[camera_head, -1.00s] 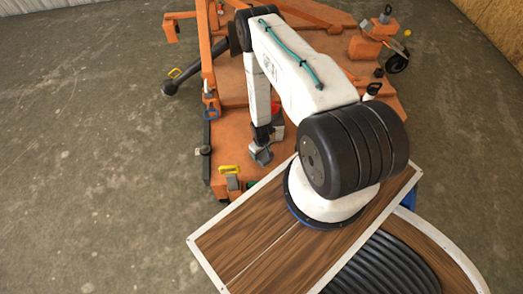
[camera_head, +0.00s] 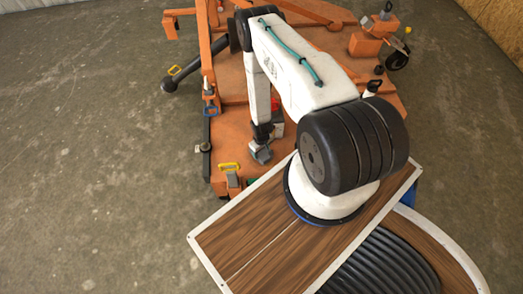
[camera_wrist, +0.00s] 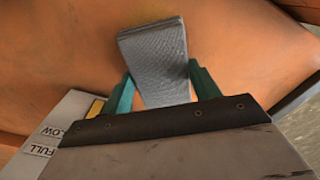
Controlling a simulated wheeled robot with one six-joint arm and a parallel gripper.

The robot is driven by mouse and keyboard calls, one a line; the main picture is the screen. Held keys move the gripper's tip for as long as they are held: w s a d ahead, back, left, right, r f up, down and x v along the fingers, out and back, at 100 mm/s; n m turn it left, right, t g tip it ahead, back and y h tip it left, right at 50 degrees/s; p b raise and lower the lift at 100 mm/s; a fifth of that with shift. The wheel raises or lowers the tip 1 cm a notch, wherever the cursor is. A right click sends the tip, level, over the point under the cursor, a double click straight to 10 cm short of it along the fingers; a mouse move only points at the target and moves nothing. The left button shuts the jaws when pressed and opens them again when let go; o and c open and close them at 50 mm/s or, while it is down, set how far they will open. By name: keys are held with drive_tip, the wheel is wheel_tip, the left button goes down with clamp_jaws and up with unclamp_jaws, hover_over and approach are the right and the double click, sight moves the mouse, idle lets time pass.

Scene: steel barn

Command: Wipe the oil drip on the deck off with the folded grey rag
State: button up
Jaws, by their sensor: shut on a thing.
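The folded grey rag (camera_wrist: 155,58) is a ribbed wad between the green fingers of my gripper (camera_wrist: 163,90) in the wrist view. My gripper is shut on it. The rag's far end lies over the orange deck (camera_wrist: 240,40) and seems to touch it. A faint dark yellowish tint shows on the deck around that end; I cannot tell whether this is the oil drip. In the head view my gripper (camera_head: 262,153) is low over the near part of the deck (camera_head: 228,130), with the rag at its tip. No separate drip is clear there.
A pale tank marked FULL and LOW (camera_wrist: 45,135) stands close to the left of my gripper. A yellow handle (camera_head: 229,167) is on the deck's near left edge. Orange frame bars (camera_head: 206,60) rise at the left. Bare concrete floor (camera_head: 90,150) is free at left.

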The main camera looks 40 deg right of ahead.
drive_tip(key=shift+f, duration=0.7)
